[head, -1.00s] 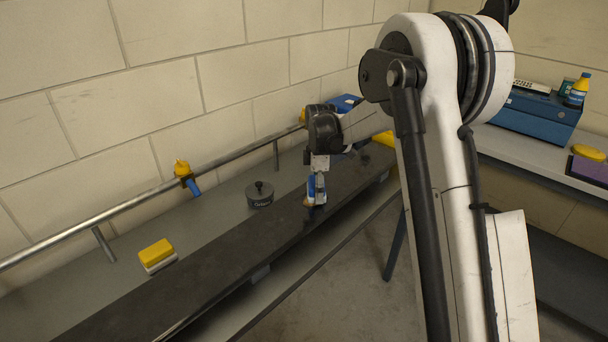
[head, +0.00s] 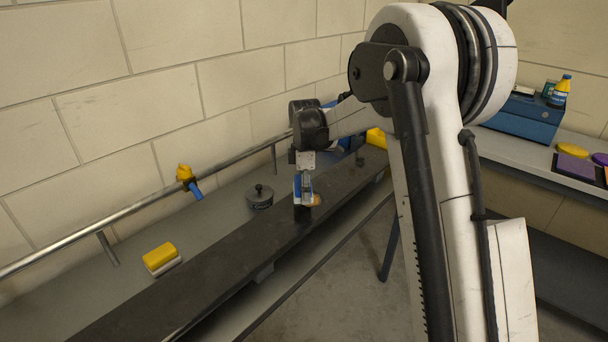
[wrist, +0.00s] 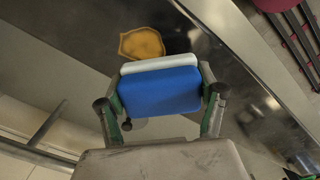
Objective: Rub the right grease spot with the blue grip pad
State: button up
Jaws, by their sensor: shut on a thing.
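My gripper (head: 303,185) is shut on the blue grip pad (wrist: 160,90), which has a pale layer along its far edge in the wrist view. The pad also shows in the head view (head: 298,185), below my wrist and over the dark board. A brown-orange grease spot (wrist: 142,43) lies on the board just beyond the pad's pale edge. In the head view the grease spot (head: 315,199) is just right of my gripper and partly hidden by it. I cannot tell whether the pad touches the board.
A dark lidded pot (head: 260,198) stands behind the board (head: 205,268). A yellow-and-white block (head: 161,259) lies at the left. A blue box (head: 525,115) stands on the right bench.

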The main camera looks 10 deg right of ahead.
jog(key=shift+r+p, duration=0.8)
jog(key=shift+r, duration=1.45)
jog(key=shift+w, duration=0.1)
